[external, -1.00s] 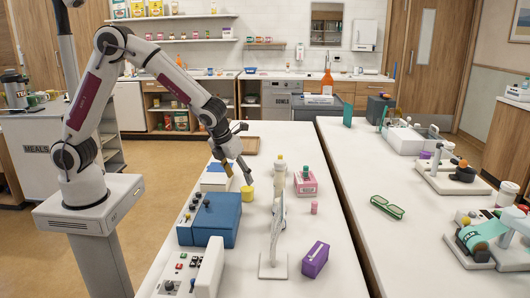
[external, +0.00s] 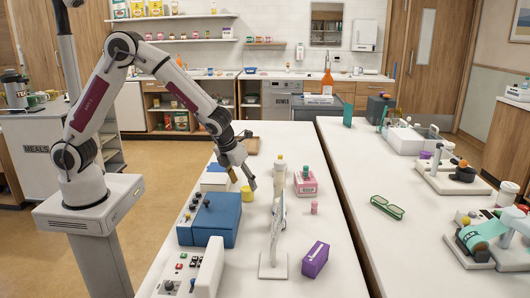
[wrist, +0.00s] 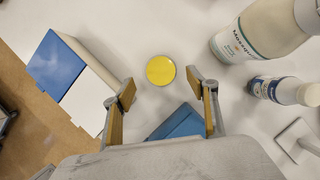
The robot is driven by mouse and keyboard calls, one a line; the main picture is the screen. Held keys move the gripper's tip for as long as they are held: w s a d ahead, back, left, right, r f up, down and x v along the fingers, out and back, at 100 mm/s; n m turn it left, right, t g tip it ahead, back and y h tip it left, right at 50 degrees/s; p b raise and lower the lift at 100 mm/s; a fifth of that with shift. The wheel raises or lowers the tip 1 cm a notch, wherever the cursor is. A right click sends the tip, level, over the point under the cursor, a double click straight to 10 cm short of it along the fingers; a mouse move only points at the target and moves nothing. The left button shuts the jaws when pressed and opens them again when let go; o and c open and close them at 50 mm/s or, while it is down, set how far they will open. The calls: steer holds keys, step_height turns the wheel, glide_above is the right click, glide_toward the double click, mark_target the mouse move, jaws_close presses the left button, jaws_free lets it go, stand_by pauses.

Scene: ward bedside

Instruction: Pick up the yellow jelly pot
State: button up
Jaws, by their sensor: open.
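The yellow jelly pot (external: 247,194) stands upright on the white table, just right of a blue box. In the wrist view its round yellow top (wrist: 160,70) lies ahead of my fingertips, between their lines and clear of both. My gripper (external: 243,181) is open and empty, tilted down above the pot in the external view. In the wrist view my gripper (wrist: 166,90) shows its two tan-padded fingers spread apart.
A blue box (external: 217,214) stands close to the left of the pot. White bottles (wrist: 262,32) (wrist: 285,90) stand to the right. A pink box (external: 305,183) and a purple box (external: 315,260) are farther right. The bare tabletop lies around the pot.

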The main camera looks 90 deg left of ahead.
mark_target(247, 187)
steer(key=shift+w+a+f, duration=0.25)
steer(key=shift+a+f, duration=0.1)
steer(key=shift+f, duration=0.2)
steer(key=shift+w+a+f, duration=0.25)
steer(key=shift+a+f, duration=0.05)
steer(key=shift+f, duration=0.25)
steer(key=shift+x, duration=0.75)
steer(key=c, duration=1.2)
steer(key=shift+r, duration=0.2)
steer(key=shift+r, duration=4.85)
